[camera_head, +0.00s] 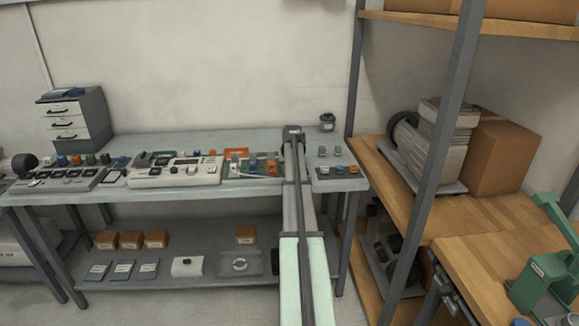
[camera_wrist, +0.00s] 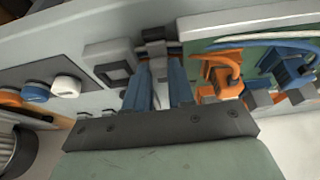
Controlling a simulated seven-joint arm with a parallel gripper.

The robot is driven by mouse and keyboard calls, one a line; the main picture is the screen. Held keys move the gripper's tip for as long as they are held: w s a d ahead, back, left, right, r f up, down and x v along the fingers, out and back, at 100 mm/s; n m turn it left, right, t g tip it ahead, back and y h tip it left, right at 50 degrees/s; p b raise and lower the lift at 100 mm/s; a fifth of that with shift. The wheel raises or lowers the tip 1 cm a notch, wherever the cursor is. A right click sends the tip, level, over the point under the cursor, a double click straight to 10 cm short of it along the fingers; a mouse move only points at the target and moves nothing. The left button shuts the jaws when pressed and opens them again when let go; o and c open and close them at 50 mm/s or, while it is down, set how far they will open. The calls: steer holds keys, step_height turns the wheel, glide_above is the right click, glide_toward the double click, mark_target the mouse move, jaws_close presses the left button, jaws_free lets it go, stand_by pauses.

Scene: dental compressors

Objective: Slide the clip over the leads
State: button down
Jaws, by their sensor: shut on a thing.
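In the wrist view my gripper (camera_wrist: 158,68) has its two blue fingers close together around a small dark grey piece (camera_wrist: 154,48), which looks like the clip. The fingers hide part of it. In the head view my arm reaches over the bench and hides the gripper and the clip.
White and orange round knobs (camera_wrist: 66,86) and a square grey button (camera_wrist: 112,66) lie left of the fingers. In the head view a white panel (camera_head: 172,180) stands on the grey bench, left of my arm. Small parts (camera_head: 338,171) sit right of it.

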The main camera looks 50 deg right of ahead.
steer(key=shift+s+a, duration=0.15)
steer(key=c, duration=1)
jaws_free()
steer(key=shift+o, duration=0.2)
steer(key=v, duration=1.3)
steer(key=shift+r, duration=0.4)
